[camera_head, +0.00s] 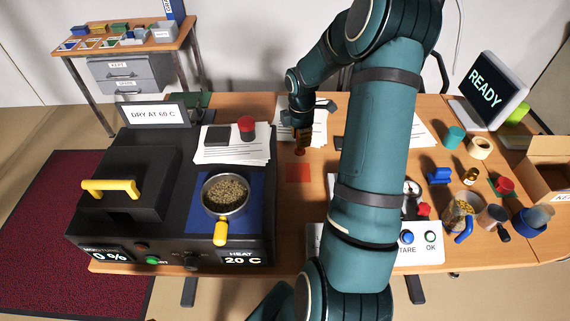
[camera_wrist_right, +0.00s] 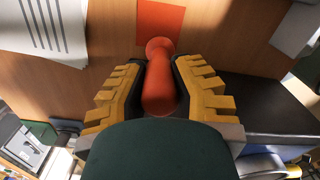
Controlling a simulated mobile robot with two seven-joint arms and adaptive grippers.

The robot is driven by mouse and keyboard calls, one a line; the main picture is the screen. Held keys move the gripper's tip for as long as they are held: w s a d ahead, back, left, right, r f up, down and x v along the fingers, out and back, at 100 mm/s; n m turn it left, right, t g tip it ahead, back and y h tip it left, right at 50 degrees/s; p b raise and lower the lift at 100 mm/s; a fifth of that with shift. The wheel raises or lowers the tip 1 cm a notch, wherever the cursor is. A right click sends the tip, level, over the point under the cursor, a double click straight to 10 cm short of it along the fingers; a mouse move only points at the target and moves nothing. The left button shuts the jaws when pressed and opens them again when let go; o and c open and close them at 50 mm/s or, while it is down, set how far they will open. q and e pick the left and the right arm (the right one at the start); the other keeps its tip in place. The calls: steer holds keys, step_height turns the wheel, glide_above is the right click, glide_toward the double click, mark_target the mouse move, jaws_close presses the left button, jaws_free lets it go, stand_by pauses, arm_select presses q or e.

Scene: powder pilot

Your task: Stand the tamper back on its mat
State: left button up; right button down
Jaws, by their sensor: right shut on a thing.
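The orange-red tamper (camera_head: 300,151) is held in my right gripper (camera_head: 302,135), which is small and partly dark in the head view. In the right wrist view the tamper (camera_wrist_right: 159,85) lies between the yellow-padded fingers of the gripper (camera_wrist_right: 160,88), its round end pointing toward the mat. The mat is a flat orange-red square (camera_head: 298,173) on the table, bare on top; it also shows in the right wrist view (camera_wrist_right: 162,20). The tamper's end is by the mat's edge; I cannot tell whether it touches the table. My left gripper is not in view.
A black machine (camera_head: 128,227) with a yellow-handled lid and a pan of granules (camera_head: 226,193) stands left of the mat. My right arm hides the table's middle. Cups, jars and a READY screen (camera_head: 486,85) stand at right.

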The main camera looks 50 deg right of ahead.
mark_target(299, 151)
steer(key=shift+w+f, duration=0.15)
steer(key=shift+f, duration=0.4)
step_height(299, 151, down, 5)
steer(key=shift+f+b, duration=0.15)
steer(key=shift+b, duration=0.65)
steer(key=shift+f+b, duration=0.4)
steer(key=shift+f, duration=1.45)
steer(key=shift+r, duration=0.1)
steer(key=c, duration=0.9)
jaws_free()
steer(key=shift+f, duration=0.2)
